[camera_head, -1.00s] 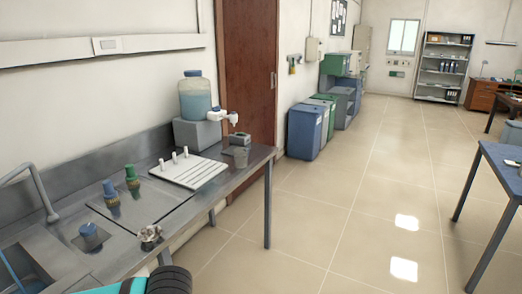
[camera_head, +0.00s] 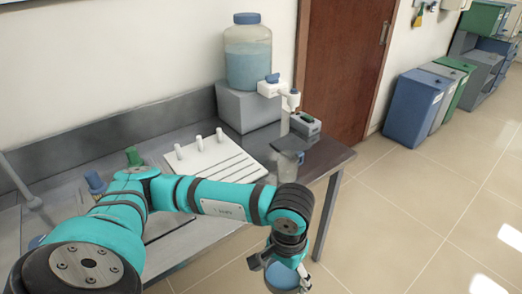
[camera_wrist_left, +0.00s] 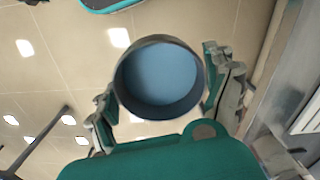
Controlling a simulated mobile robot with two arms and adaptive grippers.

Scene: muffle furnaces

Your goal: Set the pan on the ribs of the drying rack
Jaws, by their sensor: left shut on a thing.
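My left gripper (camera_head: 281,268) hangs in front of the counter edge, above the floor, right of and nearer than the rack. It is shut on a round pan (camera_head: 285,279) with a blue inside, partly hidden by the gripper and wrist. In the left wrist view the pan (camera_wrist_left: 160,76) is between the two fingers (camera_wrist_left: 161,95), its open side facing the camera. My right gripper is out of view.
A large water bottle (camera_head: 248,60) with a tap stands on a grey block (camera_head: 245,108) behind the rack. A clear beaker (camera_head: 287,166) and a small grey box (camera_head: 305,124) stand right of it. Blue and green stoppers show at left behind my arm. The rack's ribs look clear.

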